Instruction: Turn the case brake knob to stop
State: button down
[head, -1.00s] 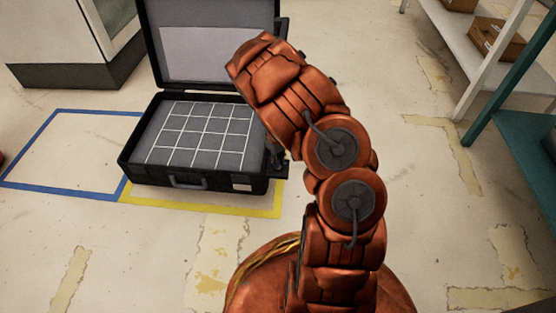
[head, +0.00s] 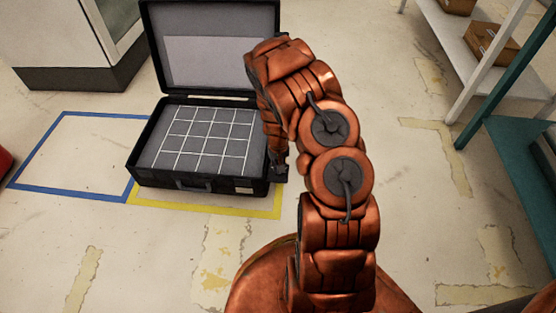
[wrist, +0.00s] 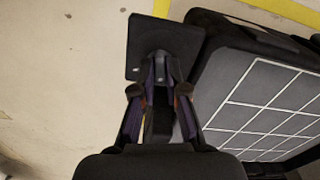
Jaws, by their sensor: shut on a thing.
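The open black case (head: 160,178) stands on the floor with its lid up and a gridded grey panel inside; it also shows at the right in the wrist view (wrist: 215,70). A dark plate (wrist: 185,48) juts from the case's side near its front right corner. My gripper (wrist: 160,72) is at this plate, fingers close together and shut on the brake knob. In the head view my gripper (head: 279,170) hangs at the case's right side. The knob is mostly hidden by the fingers, and its setting cannot be read.
Yellow tape (head: 205,209) marks the floor under the case, and a blue tape outline (head: 68,189) lies left of it. A shelf with boxes (head: 492,45) and a teal frame (head: 520,165) stand at the right. A cabinet (head: 75,75) stands at the back left.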

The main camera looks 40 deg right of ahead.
jog(key=m+p, duration=0.3)
jog(key=m, duration=0.2)
jog(key=shift+m, duration=0.3)
jog(key=m, duration=0.5)
jog(key=shift+m, duration=0.7)
jog(key=c, duration=1.2)
grip_release()
jog(key=shift+w+r, duration=0.1)
jog(key=shift+r, duration=0.75)
notch_tip(320, 180, up, 10)
jog(key=shift+r, duration=0.15)
